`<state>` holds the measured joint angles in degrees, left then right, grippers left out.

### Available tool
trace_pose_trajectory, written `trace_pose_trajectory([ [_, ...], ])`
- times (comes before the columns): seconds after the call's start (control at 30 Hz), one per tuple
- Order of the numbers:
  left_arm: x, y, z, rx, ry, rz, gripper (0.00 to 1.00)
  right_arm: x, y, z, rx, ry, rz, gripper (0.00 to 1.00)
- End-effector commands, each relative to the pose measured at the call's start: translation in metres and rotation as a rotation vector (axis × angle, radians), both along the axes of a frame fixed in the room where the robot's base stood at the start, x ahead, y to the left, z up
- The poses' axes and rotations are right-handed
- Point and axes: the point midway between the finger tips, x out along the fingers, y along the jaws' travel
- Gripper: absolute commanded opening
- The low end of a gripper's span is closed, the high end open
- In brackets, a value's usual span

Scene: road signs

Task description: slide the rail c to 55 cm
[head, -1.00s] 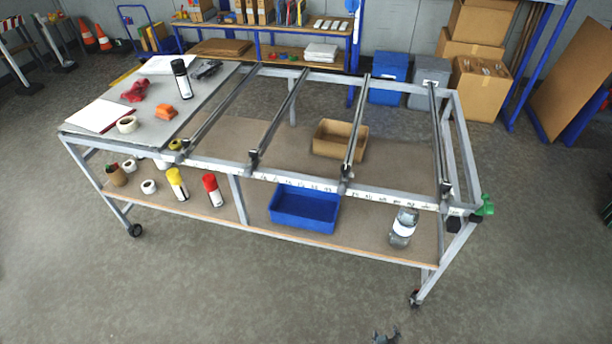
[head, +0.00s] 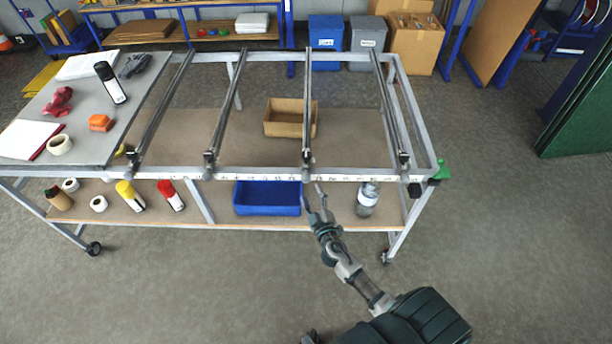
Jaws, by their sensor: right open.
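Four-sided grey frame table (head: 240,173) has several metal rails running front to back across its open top. The rails are a far-left rail (head: 160,108), a second rail (head: 225,105), a third rail (head: 307,105) and a right rail (head: 388,105). Each has a dark clamp at the front beam. I cannot read which one is marked c. A white scale strip (head: 340,178) with tiny, unreadable marks runs along the front beam. My right gripper (head: 314,193) is open and empty, just in front of and below the third rail's front clamp (head: 307,160).
A grey board (head: 80,130) at left carries a spray can, tape and papers. The lower shelf holds a blue bin (head: 268,198), a cardboard box (head: 290,118), several cans and a bottle (head: 367,199). A green part (head: 441,170) sticks out at the front right corner. Floor in front is clear.

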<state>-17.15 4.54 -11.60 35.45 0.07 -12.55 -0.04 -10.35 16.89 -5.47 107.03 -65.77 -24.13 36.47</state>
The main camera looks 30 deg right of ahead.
Motion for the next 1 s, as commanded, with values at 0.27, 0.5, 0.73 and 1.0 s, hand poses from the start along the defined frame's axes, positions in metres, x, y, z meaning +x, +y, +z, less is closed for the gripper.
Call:
trace_pose_trajectory([
  [0.27, 0.001, 0.001, 0.008, 0.002, -0.001, 0.000, 0.63, 0.058, -0.019, 0.000, 0.003, -0.001, -0.001, 0.61],
  [0.5, 0.002, 0.002, 0.008, 0.004, -0.002, 0.001, 0.63, 0.078, -0.027, -0.003, 0.007, 0.001, -0.001, 0.61],
  [0.73, 0.002, -0.002, 0.008, -0.002, -0.003, 0.003, 0.63, 0.079, -0.023, -0.002, 0.004, 0.001, -0.001, 0.61],
  [1.0, 0.002, -0.001, 0.008, -0.001, -0.002, 0.003, 0.63, 0.079, -0.021, -0.002, 0.002, 0.001, 0.000, 0.09],
])
